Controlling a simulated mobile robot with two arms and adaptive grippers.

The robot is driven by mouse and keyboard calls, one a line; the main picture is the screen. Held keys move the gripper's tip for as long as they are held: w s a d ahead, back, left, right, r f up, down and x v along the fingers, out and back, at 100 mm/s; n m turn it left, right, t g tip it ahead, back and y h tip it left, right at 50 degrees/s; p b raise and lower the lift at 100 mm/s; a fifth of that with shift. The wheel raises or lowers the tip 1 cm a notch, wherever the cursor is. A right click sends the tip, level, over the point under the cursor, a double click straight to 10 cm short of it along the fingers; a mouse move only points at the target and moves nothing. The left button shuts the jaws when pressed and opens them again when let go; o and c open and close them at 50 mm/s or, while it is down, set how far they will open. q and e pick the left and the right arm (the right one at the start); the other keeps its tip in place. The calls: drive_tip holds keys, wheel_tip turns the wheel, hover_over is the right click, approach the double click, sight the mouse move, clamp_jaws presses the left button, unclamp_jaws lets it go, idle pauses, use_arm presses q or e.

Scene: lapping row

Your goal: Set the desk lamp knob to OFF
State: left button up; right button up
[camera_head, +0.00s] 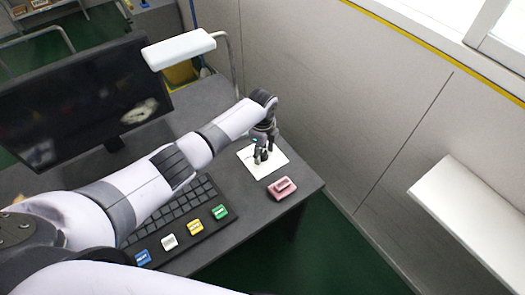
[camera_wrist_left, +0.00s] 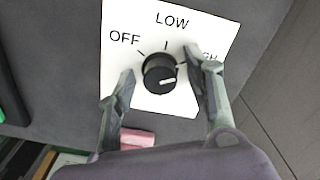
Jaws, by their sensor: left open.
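The desk lamp knob (camera_wrist_left: 160,73) is a round black dial on a white plate (camera_wrist_left: 145,20) marked OFF at left, LOW at top and HIGH at right. A finger partly covers the word HIGH. The knob's white mark is on its lower right part, on the HIGH side and away from OFF. In the head view the plate (camera_head: 276,160) lies flat on the dark desk. My left gripper (camera_head: 262,155) is over it, pointing down. In the left wrist view its open fingers (camera_wrist_left: 160,63) are on either side of the knob; contact is not clear. My right gripper is not in view.
The white lamp head (camera_head: 178,50) stands on a metal pole behind the plate. A pink block (camera_head: 282,187) is close to the plate by the desk edge. A keyboard (camera_head: 180,215), coloured blocks (camera_head: 195,227) and a monitor (camera_head: 85,95) are at left. A wall stands at right.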

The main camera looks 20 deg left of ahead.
use_arm(q)
drive_tip(key=shift+c, duration=0.3)
clamp_jaws()
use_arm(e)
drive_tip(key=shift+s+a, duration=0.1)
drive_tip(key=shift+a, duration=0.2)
